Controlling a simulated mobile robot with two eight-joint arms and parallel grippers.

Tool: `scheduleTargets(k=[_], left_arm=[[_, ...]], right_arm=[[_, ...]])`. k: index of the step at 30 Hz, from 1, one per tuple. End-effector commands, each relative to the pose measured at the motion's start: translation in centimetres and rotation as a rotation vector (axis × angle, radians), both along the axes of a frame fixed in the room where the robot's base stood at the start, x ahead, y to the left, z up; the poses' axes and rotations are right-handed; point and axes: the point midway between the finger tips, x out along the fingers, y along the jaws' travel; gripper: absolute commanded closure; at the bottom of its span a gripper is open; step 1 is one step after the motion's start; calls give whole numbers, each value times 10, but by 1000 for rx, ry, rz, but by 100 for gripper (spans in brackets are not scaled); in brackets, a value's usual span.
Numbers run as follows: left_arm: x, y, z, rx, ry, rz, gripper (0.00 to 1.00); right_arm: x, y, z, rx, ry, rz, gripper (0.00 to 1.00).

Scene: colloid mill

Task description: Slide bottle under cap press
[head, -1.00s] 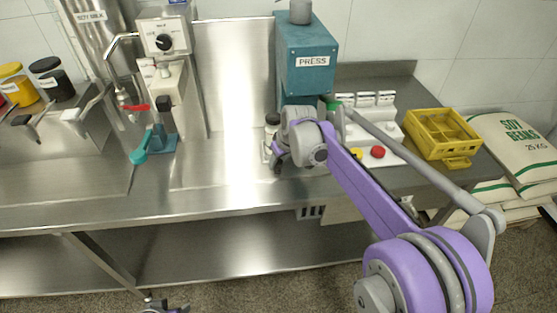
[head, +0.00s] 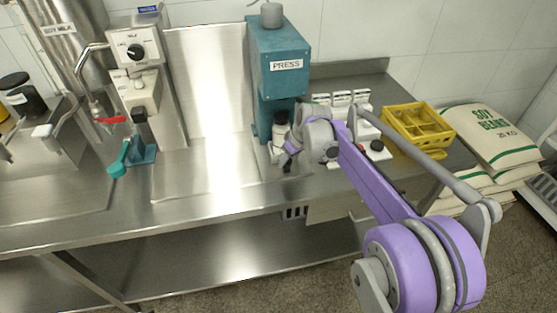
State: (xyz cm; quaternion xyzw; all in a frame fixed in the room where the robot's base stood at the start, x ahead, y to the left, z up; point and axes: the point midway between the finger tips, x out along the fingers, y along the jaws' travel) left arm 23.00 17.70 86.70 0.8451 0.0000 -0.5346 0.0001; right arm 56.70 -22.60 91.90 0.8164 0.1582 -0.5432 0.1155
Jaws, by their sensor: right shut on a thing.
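My right gripper (head: 289,151) is low at the counter, shut on the bottle. My wrist hides the bottle's right side and most of the fingers.
A yellow crate (head: 418,122) and soy bean sacks (head: 495,135) are at the right. A dispenser (head: 135,50) and a teal-handled lever (head: 117,168) are at the left. The counter left of the bottle is clear.

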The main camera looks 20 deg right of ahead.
Motion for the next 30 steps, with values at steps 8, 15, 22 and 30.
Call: scheduleTargets(k=[8, 15, 22, 30], left_arm=[[0, 0, 0, 0, 0, 0, 50], [0, 0, 0, 0, 0, 0, 50], [0, 0, 0, 0, 0, 0, 50], [0, 0, 2, 0, -1, 0, 50]], right_arm=[[0, -6, 0, -8, -2, -2, 100], [0, -6, 0, -6, -2, -3, 28], [0, -4, 0, -5, -1, -2, 28], [-9, -8, 23, -5, -1, -2, 28]])
